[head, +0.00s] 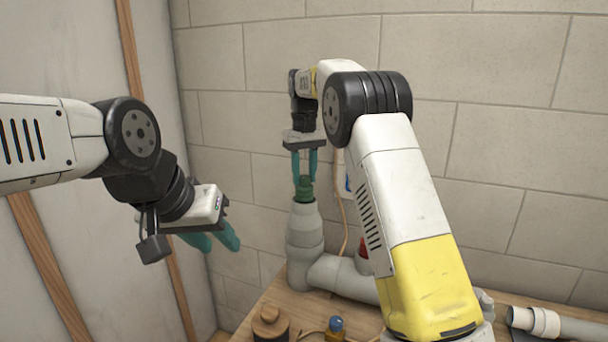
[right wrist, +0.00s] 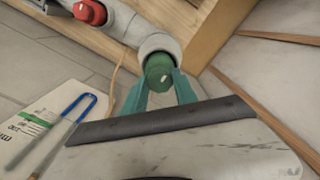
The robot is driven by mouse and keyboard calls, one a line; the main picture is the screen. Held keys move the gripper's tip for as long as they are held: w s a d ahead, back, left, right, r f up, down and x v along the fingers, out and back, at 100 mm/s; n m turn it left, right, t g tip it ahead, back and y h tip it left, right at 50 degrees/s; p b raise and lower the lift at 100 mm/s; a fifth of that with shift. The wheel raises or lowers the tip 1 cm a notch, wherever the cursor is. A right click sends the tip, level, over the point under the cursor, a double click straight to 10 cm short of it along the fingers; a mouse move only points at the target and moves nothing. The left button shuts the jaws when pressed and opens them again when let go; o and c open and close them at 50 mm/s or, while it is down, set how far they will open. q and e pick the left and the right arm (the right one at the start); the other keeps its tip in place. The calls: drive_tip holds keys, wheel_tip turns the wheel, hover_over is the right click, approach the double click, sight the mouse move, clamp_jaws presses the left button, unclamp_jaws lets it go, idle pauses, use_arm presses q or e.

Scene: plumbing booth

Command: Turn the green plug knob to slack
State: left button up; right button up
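The green plug knob (head: 304,190) sits on top of an upright grey pipe (head: 304,232) near the wall. My right gripper (head: 304,178) points down at it from above, with its teal fingers on both sides of the knob's upper part. In the right wrist view, the knob (right wrist: 158,70) lies between the fingertips (right wrist: 160,78), which look closed against its sides. The fingers hide part of the knob. My left gripper (head: 218,242) hangs at the left, away from the pipe, with its teal fingers apart and nothing visible between them.
A grey pipe (head: 345,280) runs right from the upright pipe along the wooden bench (head: 262,302). A red part (head: 362,254) is partly hidden behind my right arm. A wooden piece (head: 269,322) and a blue-topped item (head: 336,324) stand in front. The block wall is close behind.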

clamp_jaws()
drive_tip(key=shift+n, duration=0.3)
drive_tip(key=n, duration=1.2)
drive_tip(key=shift+n, duration=2.6)
